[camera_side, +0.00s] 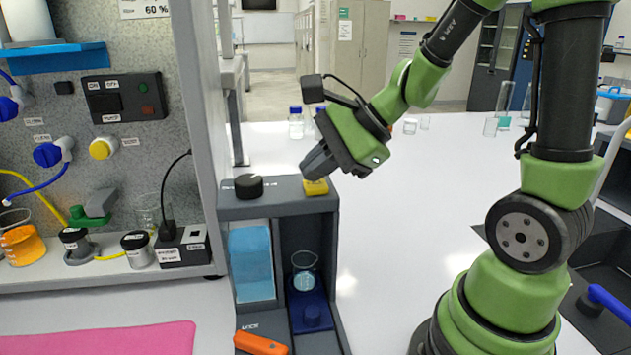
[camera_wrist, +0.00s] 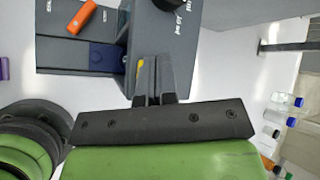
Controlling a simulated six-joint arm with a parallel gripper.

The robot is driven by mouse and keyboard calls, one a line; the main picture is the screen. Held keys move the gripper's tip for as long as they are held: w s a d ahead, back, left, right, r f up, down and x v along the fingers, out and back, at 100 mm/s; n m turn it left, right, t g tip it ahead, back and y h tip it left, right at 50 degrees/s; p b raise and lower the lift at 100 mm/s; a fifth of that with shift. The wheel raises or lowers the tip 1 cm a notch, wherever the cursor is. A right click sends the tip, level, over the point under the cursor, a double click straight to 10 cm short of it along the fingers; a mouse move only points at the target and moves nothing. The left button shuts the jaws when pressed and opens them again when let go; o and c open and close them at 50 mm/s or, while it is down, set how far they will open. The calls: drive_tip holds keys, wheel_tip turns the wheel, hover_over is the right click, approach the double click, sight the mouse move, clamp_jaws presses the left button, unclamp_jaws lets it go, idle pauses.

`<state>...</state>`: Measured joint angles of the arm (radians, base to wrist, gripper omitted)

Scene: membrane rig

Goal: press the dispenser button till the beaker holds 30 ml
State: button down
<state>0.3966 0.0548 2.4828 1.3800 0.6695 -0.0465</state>
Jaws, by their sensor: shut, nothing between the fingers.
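The dispenser (camera_side: 278,205) is a grey box with a blue water tank (camera_side: 251,262) behind its front left window. A yellow button (camera_side: 315,186) sits on its top right. My gripper (camera_side: 309,176) is shut and empty, its fingertips at the button; contact or pressing cannot be told for sure. In the wrist view my shut fingers (camera_wrist: 154,92) cover most of the yellow button (camera_wrist: 140,72). The beaker (camera_side: 304,270) stands upright in the right bay with light blue liquid in it. Its level cannot be read. The beaker is not clear in the wrist view.
A black knob (camera_side: 249,186) is left of the button. An orange lock lever (camera_side: 261,343) and a blue platform (camera_side: 311,315) are at the dispenser's front. The membrane rig panel (camera_side: 110,150) stands left. Bottles (camera_side: 296,122) stand behind.

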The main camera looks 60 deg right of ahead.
sight(317, 185)
drive_tip(key=shift+f, duration=0.35)
drive_tip(key=shift+r, duration=0.15)
idle(0.3)
drive_tip(key=shift+r, duration=0.9)
drive_tip(key=shift+r, duration=2.5)
drive_tip(key=s+a+n+g+h, duration=0.1)
drive_tip(key=s+a+n, duration=0.3)
drive_tip(key=s+n, duration=0.8)
drive_tip(key=r+n+h, duration=0.1)
drive_tip(key=n, duration=0.4)
drive_tip(key=shift+s+n, duration=0.2)
drive_tip(key=shift+n, duration=0.1)
